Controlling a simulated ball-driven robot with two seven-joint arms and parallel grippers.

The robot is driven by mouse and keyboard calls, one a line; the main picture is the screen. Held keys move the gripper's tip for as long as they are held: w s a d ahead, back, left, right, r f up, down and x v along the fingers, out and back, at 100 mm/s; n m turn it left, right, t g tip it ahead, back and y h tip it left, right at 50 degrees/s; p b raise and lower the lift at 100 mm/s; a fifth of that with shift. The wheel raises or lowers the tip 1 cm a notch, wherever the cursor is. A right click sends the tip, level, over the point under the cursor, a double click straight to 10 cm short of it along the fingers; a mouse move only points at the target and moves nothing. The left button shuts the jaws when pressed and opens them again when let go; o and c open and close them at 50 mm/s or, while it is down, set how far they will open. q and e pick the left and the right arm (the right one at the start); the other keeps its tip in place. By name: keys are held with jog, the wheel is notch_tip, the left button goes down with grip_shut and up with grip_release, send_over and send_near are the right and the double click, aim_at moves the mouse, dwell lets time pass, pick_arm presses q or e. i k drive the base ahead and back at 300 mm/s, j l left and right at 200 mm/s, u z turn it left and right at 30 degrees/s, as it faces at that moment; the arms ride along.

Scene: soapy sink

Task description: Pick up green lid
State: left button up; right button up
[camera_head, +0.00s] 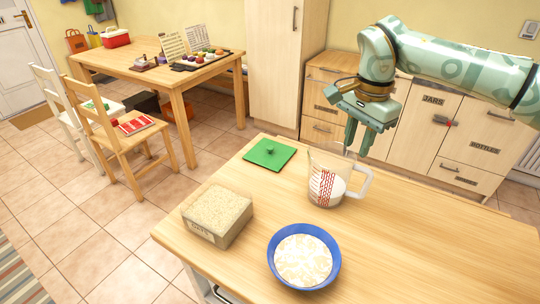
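The green lid (269,154) is a flat square with a small knob on top. It lies flat on the wooden counter (420,235), near the back edge left of centre. My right gripper (360,140) hangs over the counter's back, right of the lid and behind the measuring jug. Its fingers point down with a gap between them and nothing held. It is apart from the lid. My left gripper is not in view.
A clear measuring jug (326,183) with white contents stands right of the lid, close to my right gripper. A box of oats (217,214) and a blue bowl (304,256) of flakes sit in front. The counter's right side is clear. Chairs and a table stand beyond.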

aim_at(272, 154)
jog(key=i+j+z, duration=0.1)
jog(key=j, duration=0.25)
jog(key=i+j+z, duration=0.1)
jog(key=i+j, duration=0.15)
jog(key=j, duration=0.15)
jog(key=i+j+z, duration=0.15)
jog(key=j, duration=0.25)
jog(key=i+j+z, duration=0.1)
jog(key=j, duration=0.3)
jog(key=i+j+z, duration=0.1)
jog(key=j, duration=0.3)
jog(key=i+j+z, duration=0.1)
jog(key=j, duration=0.3)
jog(key=i, duration=0.05)
